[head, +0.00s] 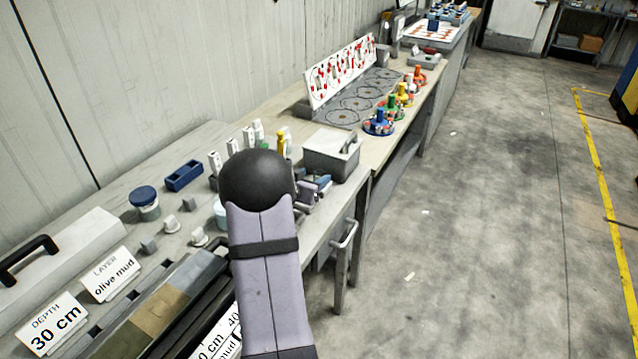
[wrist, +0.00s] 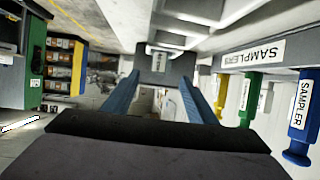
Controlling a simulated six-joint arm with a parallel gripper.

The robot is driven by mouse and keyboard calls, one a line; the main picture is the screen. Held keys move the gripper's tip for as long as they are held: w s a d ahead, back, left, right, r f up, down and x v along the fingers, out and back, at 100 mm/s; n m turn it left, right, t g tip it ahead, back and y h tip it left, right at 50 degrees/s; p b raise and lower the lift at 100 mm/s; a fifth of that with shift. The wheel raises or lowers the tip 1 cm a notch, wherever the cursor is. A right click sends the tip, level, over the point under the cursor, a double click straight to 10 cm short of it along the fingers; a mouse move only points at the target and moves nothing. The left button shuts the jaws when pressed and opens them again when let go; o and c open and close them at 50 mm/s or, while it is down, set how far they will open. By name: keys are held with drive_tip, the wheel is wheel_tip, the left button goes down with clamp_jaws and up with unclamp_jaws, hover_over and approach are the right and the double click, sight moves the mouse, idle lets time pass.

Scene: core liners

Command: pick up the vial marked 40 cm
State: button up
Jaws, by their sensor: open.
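Several slim white labelled pieces, perhaps vials, stand in a row on the bench in the head view, one at the left end (head: 215,161) and one further back (head: 249,137). Their marks are too small to read, so I cannot tell which is 40 cm. My gripper (head: 320,183) is partly hidden behind my arm, to the right of the row and near the bench's front edge. In the wrist view my gripper (wrist: 159,84) shows two blue fingers spread apart. A grey block with a small white label (wrist: 158,62) appears beyond the fingertips, apparently not gripped.
A blue rack (head: 184,176) and a blue-lidded jar (head: 145,202) are left. A 30 cm card (head: 52,323) is at the front left. Blue (wrist: 302,118), green and yellow samplers show at right in the wrist view.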

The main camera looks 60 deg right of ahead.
sight(321, 172)
drive_tip(key=shift+p+x, duration=0.45)
drive_tip(key=shift+x, duration=2.4)
drive_tip(key=shift+c, duration=0.7)
drive_tip(key=c, duration=1)
